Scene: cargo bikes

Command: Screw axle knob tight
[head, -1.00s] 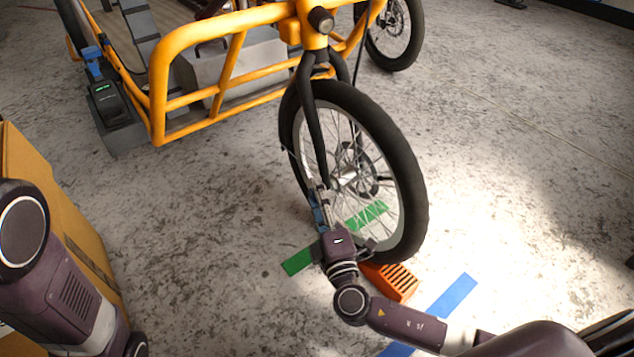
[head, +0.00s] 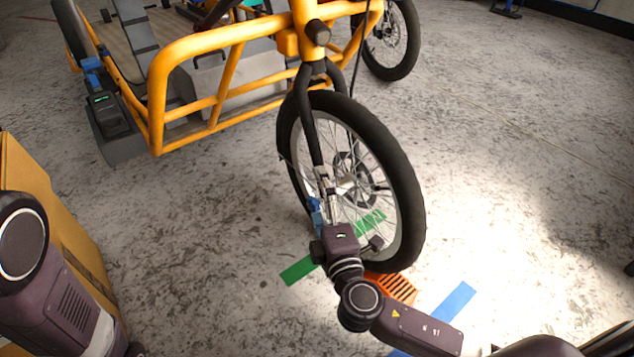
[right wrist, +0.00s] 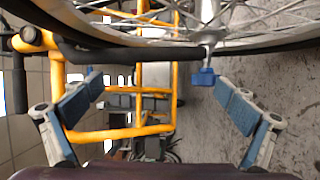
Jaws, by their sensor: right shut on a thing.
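The axle knob (right wrist: 203,77) is small and blue, on the axle below the wheel hub in the right wrist view. The front wheel (head: 408,170) stands upright in the black fork (head: 306,125) of the yellow cargo bike. My right gripper (head: 345,222) is low at the near side of this wheel. In the right wrist view, its two blue-padded fingers (right wrist: 160,88) are spread apart. The knob lies in the gap, nearer the right finger, with space visible around it. In the head view I cannot clearly make out the knob. My left gripper is out of view; only its arm shows.
An orange slotted block (head: 396,288) sits on the floor by the wheel. Green tape (head: 298,271) and blue tape (head: 455,303) mark the floor. A cardboard box (head: 60,225) stands at the left. The yellow frame (head: 158,90) is behind the wheel. Floor at the right is free.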

